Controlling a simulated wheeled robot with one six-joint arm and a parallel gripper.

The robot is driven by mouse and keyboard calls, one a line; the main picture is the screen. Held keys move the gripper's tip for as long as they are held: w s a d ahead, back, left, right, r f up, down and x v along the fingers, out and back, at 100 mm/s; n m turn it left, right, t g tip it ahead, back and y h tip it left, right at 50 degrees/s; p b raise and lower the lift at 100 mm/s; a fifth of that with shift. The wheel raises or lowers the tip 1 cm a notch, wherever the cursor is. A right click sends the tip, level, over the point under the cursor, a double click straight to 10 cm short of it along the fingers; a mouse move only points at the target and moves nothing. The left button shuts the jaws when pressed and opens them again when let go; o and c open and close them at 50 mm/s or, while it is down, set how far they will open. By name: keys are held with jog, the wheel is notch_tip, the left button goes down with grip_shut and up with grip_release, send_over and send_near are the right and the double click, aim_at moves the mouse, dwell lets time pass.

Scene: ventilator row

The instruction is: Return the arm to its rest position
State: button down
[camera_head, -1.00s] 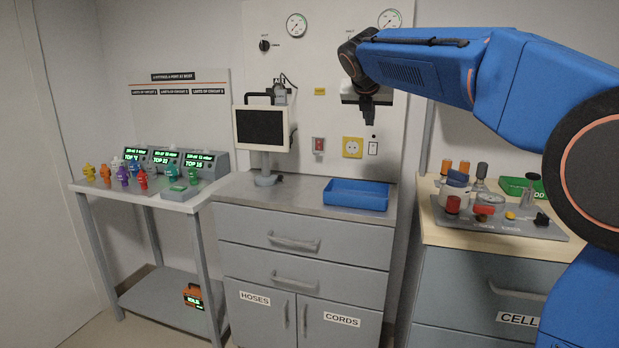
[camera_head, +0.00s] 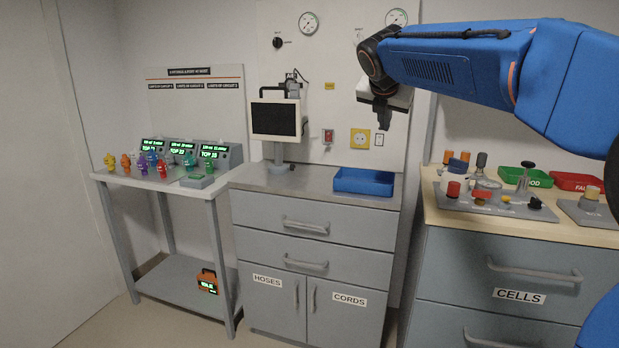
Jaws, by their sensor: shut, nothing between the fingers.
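My arm is blue and reaches in from the right edge across the upper right of the head view. Its dark wrist joint hangs in front of the back wall panel. My gripper (camera_head: 382,112) points down below the wrist and is shut and empty. It is above the blue tray (camera_head: 364,182) on the middle cabinet and touches nothing. The rest of my arm's base is cut off at the right edge.
A monitor (camera_head: 276,119) stands on the middle cabinet (camera_head: 315,203). The left table (camera_head: 205,190) holds several coloured connectors and display boxes. The right counter (camera_head: 440,219) carries a grey plate (camera_head: 500,208) with fittings, a green bin (camera_head: 526,176) and a red bin (camera_head: 572,181).

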jog(key=s+d+f+m+g, duration=0.1)
jog(key=s+d+f+m, duration=0.2)
jog(key=s+f+m, duration=0.35)
jog(key=s+d+f+m+g+y, duration=0.1)
jog(key=s+d+f+m, duration=0.15)
jog(key=s, duration=0.75)
jog(key=s+d+f+m+g, duration=0.1)
jog(key=s+d+f+m, duration=0.1)
jog(key=s+f+m, duration=0.5)
jog(key=s+f+m+y, duration=0.1)
jog(key=s+f+m, duration=0.5)
jog(key=s, duration=0.5)
jog(key=s+f+m+g+y, duration=0.1)
jog(key=s+f+m, duration=0.6)
jog(key=s+f, duration=0.4)
jog(key=shift+d+m, duration=0.3)
jog(key=shift+d, duration=0.15)
jog(key=shift+s, duration=0.1)
